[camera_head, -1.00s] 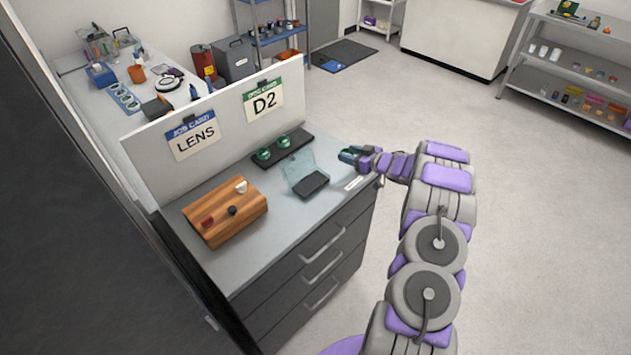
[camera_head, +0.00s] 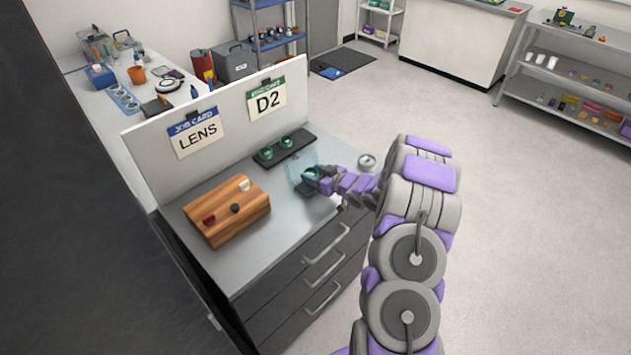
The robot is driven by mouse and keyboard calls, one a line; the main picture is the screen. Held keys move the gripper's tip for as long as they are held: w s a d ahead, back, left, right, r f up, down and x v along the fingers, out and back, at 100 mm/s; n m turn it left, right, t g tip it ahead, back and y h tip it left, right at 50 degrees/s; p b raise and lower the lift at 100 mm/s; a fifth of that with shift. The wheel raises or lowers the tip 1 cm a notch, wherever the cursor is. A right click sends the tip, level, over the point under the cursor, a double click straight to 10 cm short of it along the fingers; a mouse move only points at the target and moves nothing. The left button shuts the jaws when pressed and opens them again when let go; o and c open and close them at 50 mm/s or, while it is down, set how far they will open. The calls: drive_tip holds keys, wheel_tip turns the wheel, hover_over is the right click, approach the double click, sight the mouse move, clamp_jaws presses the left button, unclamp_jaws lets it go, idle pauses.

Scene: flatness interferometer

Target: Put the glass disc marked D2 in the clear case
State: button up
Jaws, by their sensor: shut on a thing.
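My gripper (camera_head: 312,176) is above the clear case on the grey bench, shut on a small green glass disc (camera_head: 309,171). The mark on this disc is too small to read. The clear case (camera_head: 297,165) stands open with its see-through lid raised at the back. Its dark base is mostly hidden under my gripper, so I cannot tell whether the disc touches it. Two more green discs (camera_head: 265,153) sit on a black rack (camera_head: 301,143) behind the case.
A wooden block (camera_head: 228,220) with red, dark and white pieces on top lies to the left on the bench. The white panel (camera_head: 190,178) with a LENS card (camera_head: 197,136) rises along the back. Drawers with handles (camera_head: 322,292) face the front.

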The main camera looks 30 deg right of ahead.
drive_tip(key=f, duration=0.3)
drive_tip(key=shift+d, duration=0.8)
drive_tip(key=o, duration=0.6)
drive_tip(key=shift+f, duration=0.1)
drive_tip(key=o, duration=0.4)
drive_tip(key=shift+a, duration=0.45)
drive_tip(key=shift+o, duration=0.2)
